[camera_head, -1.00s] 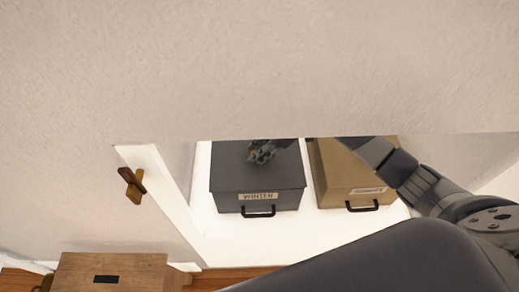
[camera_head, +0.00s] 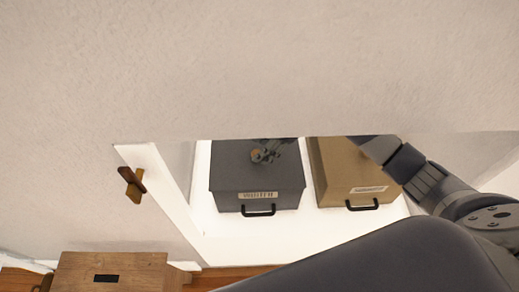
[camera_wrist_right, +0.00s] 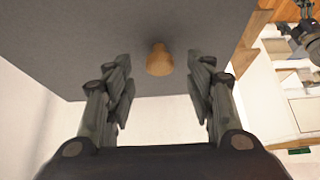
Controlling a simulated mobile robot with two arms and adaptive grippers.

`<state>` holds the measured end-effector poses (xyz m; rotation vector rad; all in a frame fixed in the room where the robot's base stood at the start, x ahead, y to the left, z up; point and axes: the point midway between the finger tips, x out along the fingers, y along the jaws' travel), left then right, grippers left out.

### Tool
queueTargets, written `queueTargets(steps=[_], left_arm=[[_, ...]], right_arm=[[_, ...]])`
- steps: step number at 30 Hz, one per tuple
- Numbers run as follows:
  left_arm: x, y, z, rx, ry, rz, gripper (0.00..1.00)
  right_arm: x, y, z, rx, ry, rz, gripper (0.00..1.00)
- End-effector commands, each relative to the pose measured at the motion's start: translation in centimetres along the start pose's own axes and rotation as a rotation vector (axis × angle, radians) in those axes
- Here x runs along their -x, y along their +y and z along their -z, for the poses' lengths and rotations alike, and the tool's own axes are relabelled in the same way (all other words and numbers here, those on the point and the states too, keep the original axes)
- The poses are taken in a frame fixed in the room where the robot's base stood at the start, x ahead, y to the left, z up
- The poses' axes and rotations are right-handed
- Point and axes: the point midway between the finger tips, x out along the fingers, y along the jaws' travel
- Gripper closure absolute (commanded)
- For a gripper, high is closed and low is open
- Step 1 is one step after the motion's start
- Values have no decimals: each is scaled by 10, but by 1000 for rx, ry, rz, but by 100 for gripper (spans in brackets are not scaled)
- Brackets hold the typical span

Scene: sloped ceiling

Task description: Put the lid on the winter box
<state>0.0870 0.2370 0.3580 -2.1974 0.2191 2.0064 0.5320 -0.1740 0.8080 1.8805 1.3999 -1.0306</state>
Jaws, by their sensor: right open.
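The dark grey winter box (camera_head: 258,203) stands in the white recess below the sloped ceiling, with a label and a black handle on its front. Its flat dark grey lid (camera_head: 232,165) lies on top; I cannot tell if it is fully seated. In the right wrist view, the lid's underside or top face (camera_wrist_right: 110,30) carries a wooden knob (camera_wrist_right: 160,60). My right gripper (camera_head: 266,155) is above the lid. Its fingers (camera_wrist_right: 160,78) are open on either side of the knob, apart from it. A dark part, seemingly my left gripper (camera_wrist_right: 306,38), shows at the right wrist view's edge.
A tan box (camera_head: 345,178) with a label and black handle stands close to the right of the winter box. The sloped ceiling (camera_head: 260,70) hides the back of the recess. A wooden stool (camera_head: 110,270) stands at the lower left. A wooden peg (camera_head: 133,185) is on the wall.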

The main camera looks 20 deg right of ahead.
Motion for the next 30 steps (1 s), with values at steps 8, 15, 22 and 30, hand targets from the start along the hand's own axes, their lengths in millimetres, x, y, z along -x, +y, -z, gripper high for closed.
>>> queueTargets(steps=[8,15,22,30], left_arm=[[0,2,1,0,1,-2,6],[0,2,1,0,1,-2,6],[0,2,1,1,1,-2,6],[0,2,1,0,1,-2,6]], right_arm=[[50,0,-37,-6,-5,0,50],[78,0,-80,-3,-3,0,50],[90,0,-99,-1,0,1,50],[92,0,-101,0,1,1,50]])
